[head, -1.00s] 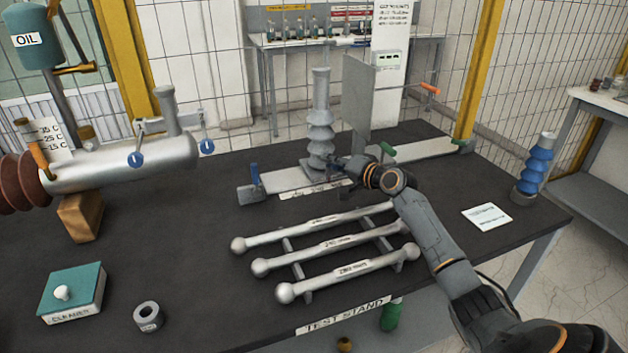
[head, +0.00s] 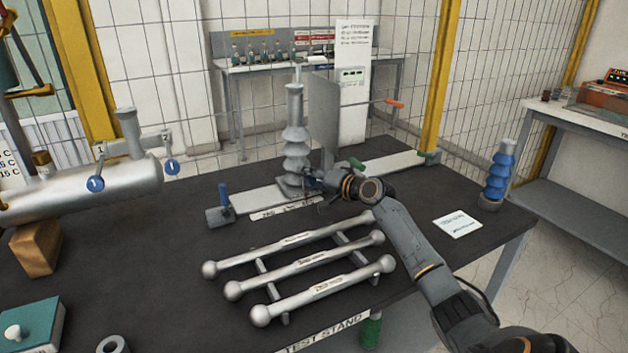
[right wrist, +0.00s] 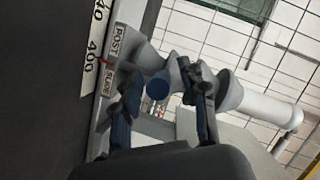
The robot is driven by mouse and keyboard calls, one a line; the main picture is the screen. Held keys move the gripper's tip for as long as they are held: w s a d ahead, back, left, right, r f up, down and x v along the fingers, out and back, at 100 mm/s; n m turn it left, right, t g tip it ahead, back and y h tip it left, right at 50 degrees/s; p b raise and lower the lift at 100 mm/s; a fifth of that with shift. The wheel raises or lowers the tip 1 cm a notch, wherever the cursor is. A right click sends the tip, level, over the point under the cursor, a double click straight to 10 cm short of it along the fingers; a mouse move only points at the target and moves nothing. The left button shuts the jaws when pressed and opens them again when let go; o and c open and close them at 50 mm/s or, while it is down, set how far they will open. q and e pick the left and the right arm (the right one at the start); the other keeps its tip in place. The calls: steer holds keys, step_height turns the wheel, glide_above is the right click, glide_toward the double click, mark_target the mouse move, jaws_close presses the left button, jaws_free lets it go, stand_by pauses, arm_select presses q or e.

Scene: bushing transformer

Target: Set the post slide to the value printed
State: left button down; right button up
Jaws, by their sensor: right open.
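The post slide's grey ribbed post (head: 295,150) stands upright on a pale rail at the back of the dark bench. In the right wrist view, its foot carries a "POST SLIDE" label (right wrist: 113,60) beside a scale (right wrist: 93,55). A red pointer mark lies near the printed 400. My right gripper (head: 312,181) is open at the post's base. In the right wrist view its two fingers (right wrist: 162,82) stand either side of a round dark-blue knob (right wrist: 157,88). I cannot tell whether they touch it. A white printed card (head: 457,224) lies at right, its text too small to read.
Three silver rods (head: 290,240) lie on a rack in front of the rail. A grey upright plate (head: 325,118) stands just behind the gripper. A blue ribbed bushing (head: 499,172) stands at the right edge. A silver cylinder (head: 85,190) is at left.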

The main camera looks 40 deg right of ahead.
steer(key=v, duration=1.2)
stand_by(0.3)
